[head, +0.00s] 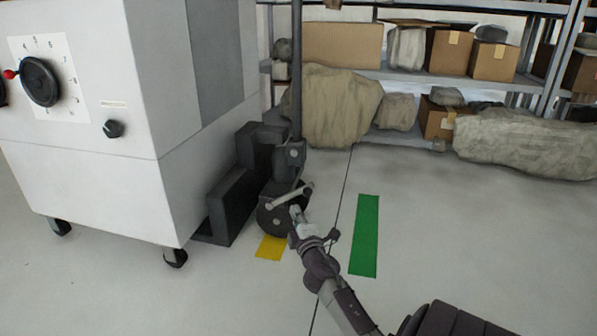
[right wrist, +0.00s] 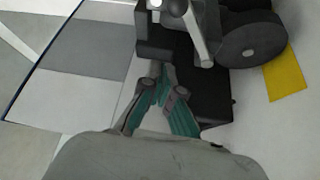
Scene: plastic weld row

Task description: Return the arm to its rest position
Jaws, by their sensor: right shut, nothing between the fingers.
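My right arm reaches in from the bottom right of the head view. Its gripper (head: 297,212) is at the foot of a dark post (head: 296,80), close to a light grey lever (head: 290,196) on a dark rounded part. In the right wrist view the gripper (right wrist: 160,82) has its teal-lined fingers together at the tips, with nothing seen between them. The grey lever (right wrist: 197,35) stands just beyond and to the right of the fingertips there. I cannot tell from these frames whether they touch. My left gripper is in neither view.
A white wheeled cabinet (head: 75,125) with a dial (head: 40,82) stands at the left, beside dark stepped blocks (head: 232,200). A yellow floor mark (head: 271,247) and a green strip (head: 365,235) lie on open floor. Shelves with boxes (head: 495,60) and wrapped bundles (head: 525,143) stand behind.

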